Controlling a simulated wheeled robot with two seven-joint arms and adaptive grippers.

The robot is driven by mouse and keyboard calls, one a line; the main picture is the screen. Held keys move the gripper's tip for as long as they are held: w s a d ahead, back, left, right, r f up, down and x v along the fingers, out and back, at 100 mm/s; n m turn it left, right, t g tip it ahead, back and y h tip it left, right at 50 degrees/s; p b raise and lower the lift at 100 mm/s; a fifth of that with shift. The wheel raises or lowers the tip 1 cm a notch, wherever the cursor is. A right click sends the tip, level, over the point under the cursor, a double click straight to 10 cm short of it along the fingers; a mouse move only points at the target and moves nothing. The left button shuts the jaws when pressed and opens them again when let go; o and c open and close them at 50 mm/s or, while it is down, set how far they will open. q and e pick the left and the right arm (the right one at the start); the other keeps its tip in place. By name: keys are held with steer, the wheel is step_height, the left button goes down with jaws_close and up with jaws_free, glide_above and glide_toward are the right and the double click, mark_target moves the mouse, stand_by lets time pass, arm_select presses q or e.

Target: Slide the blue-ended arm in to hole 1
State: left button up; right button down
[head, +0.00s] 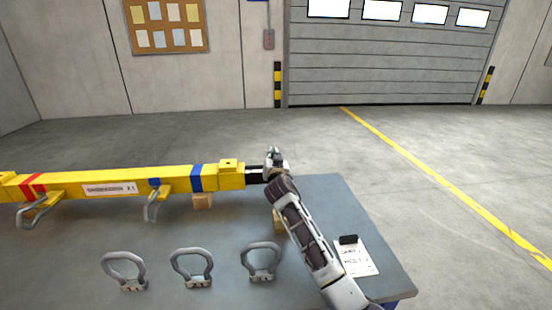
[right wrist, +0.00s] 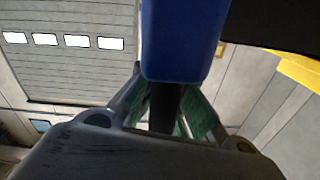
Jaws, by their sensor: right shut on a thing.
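A long yellow beam (head: 120,186) with red bands at the left, a blue band and a white label lies across the table. A black bar (head: 254,175) spans from the beam's right end to my right gripper (head: 274,164). In the right wrist view, my right gripper (right wrist: 170,112) is shut on a dark bar, with green pads on both sides. A blue block (right wrist: 183,42), seemingly the blue end of the arm, stands just beyond the fingers. I cannot tell how deep the bar sits in the beam, and no hole number is readable. My left gripper is not in view.
Three grey shackles (head: 192,266) stand along the front of the grey table (head: 225,235). Grey hooks (head: 152,205) hang at the beam's front. A wooden block (head: 203,201) is under the beam. A paper (head: 355,260) with a black clip lies at the right.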

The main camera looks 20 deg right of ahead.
steer(key=shift+a+r, duration=0.1)
steer(key=shift+a, duration=0.15)
steer(key=c, duration=1.6)
jaws_free()
steer(key=shift+o, duration=0.6)
steer(key=shift+a+r, duration=0.1)
steer(key=shift+r, duration=0.05)
steer(key=shift+w+r, duration=0.1)
steer(key=shift+r, duration=0.4)
steer(key=r, duration=0.6)
steer(key=shift+d+r, duration=0.25)
steer(key=shift+r, duration=0.15)
steer(key=shift+d+r, duration=0.1)
steer(key=shift+r, duration=0.75)
